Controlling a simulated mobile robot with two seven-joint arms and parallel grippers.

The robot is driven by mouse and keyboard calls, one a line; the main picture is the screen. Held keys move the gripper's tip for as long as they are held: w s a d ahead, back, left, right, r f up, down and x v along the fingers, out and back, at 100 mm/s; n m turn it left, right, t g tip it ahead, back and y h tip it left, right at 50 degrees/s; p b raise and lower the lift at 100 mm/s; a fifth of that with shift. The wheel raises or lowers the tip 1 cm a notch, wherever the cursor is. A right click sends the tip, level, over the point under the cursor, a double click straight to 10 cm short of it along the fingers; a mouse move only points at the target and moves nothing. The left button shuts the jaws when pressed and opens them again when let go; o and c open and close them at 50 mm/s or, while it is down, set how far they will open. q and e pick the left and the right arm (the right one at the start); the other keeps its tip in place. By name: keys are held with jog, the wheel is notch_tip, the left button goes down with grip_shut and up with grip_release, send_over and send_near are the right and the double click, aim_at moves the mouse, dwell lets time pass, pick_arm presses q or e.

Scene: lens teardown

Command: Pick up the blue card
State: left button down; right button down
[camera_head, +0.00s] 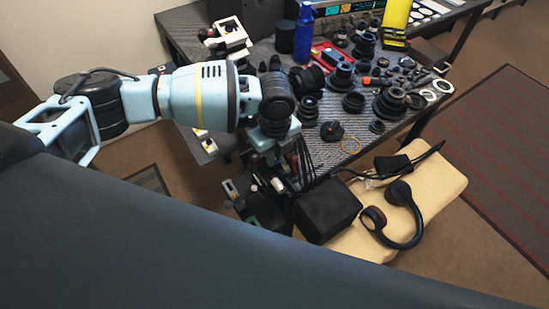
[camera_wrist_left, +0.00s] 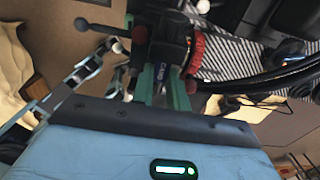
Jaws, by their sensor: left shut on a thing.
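My left gripper (camera_head: 277,160) hangs past the table's near edge in the head view, pointing down, its fingertips partly hidden by clutter. My right gripper is in neither view.
The dark table (camera_head: 230,158) carries several black lens parts, a blue bottle (camera_head: 303,35) and a yellow box (camera_head: 396,20). Close to the gripper are black cables and a black box (camera_head: 327,209). Headphones (camera_head: 407,215) lie on a cream bench (camera_head: 445,185).

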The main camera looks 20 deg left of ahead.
pick_arm(q)
jog(key=shift+s+d+r, duration=0.1)
jog(key=shift+r, duration=0.25)
jog(key=t+y, duration=0.1)
jog(key=s+d+t+y, duration=0.1)
jog(key=shift+d+f+y, duration=0.2)
jog(key=shift+y, duration=0.1)
jog(key=d+v, duration=0.1)
jog(key=v, duration=0.6)
jog(key=s+d+r+g+h, duration=0.1)
jog(key=s+d+g+h, duration=0.1)
jog(key=s+d, duration=1)
jog(key=shift+s+d+h, duration=0.3)
jog(key=shift+s+d, duration=0.05)
jog(key=shift+d, duration=1.3)
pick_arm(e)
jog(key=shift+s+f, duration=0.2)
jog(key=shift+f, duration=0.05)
